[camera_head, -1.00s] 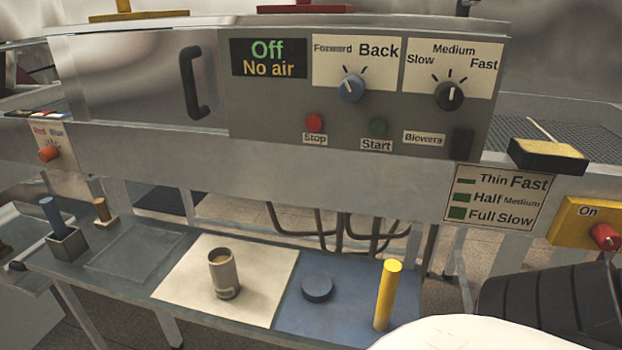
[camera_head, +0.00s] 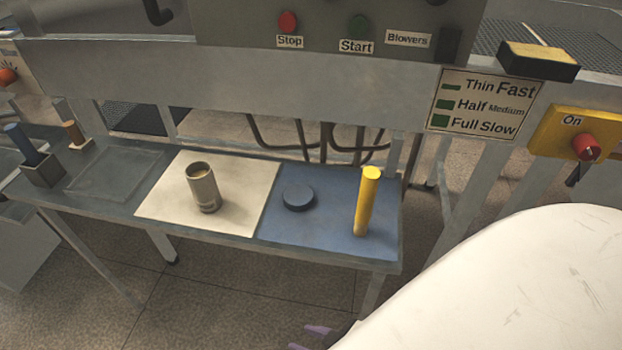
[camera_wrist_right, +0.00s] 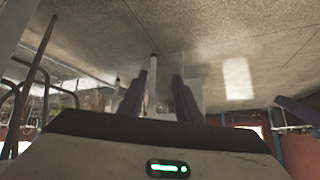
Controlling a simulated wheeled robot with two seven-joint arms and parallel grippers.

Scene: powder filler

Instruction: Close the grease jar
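The grease jar (camera_head: 203,187) is an upright grey-brown metal cylinder on the white mat (camera_head: 240,205). Its top is open and tan contents show inside. A dark blue round disc, which looks like the lid (camera_head: 298,197), lies flat on the blue mat (camera_head: 320,232) to the right of the jar, apart from it. My right gripper (camera_head: 318,333) shows only its purple fingertips at the bottom edge, below and in front of the shelf. In the right wrist view its two fingers (camera_wrist_right: 160,88) stand apart with nothing seen between them. My left gripper is not in view.
A yellow cylinder (camera_head: 367,202) stands upright on the blue mat, right of the lid. A grey holder with a blue-handled item (camera_head: 42,171) and a small brown-handled piece (camera_head: 75,135) stand at the left. The machine panel (camera_head: 320,35) rises behind the shelf.

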